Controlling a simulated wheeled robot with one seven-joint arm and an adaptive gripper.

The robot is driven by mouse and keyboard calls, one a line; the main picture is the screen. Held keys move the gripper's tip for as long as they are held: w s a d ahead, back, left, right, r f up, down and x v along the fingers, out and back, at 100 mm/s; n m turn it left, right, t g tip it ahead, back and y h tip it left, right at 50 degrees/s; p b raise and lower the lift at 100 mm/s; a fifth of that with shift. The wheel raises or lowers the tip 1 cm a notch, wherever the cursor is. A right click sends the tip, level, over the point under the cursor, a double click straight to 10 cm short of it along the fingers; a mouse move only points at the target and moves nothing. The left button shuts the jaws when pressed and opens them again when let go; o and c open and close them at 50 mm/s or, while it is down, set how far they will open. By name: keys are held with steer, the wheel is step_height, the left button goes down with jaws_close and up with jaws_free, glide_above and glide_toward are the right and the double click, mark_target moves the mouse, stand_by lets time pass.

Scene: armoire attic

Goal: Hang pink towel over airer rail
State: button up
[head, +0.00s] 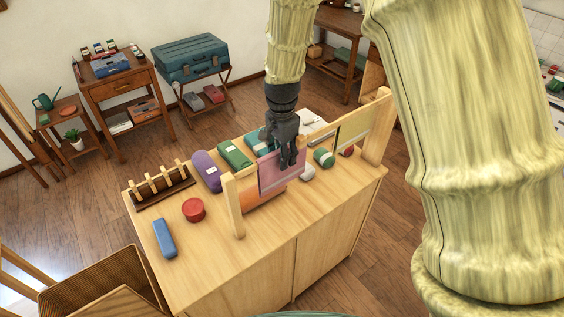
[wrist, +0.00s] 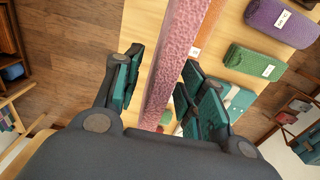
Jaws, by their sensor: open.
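The pink towel (head: 284,178) hangs over the wooden airer rail (head: 322,136), its near side draped down in front. In the wrist view the towel (wrist: 172,60) runs as a folded pink strip between the fingers. My gripper (head: 290,160) is open, pointing down over the towel's top edge. In the wrist view, my gripper's (wrist: 165,68) fingers stand on either side of the towel, with visible gaps. The towel's far side is mostly hidden in the head view.
The airer's posts (head: 234,205) rise at both ends. A purple roll (head: 206,170), green roll (head: 234,153), red tin (head: 193,210) and blue case (head: 164,238) lie on the cabinet top.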

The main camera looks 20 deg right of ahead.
step_height(320, 180, up, 8)
steer(key=shift+f, duration=0.1)
stand_by(0.7)
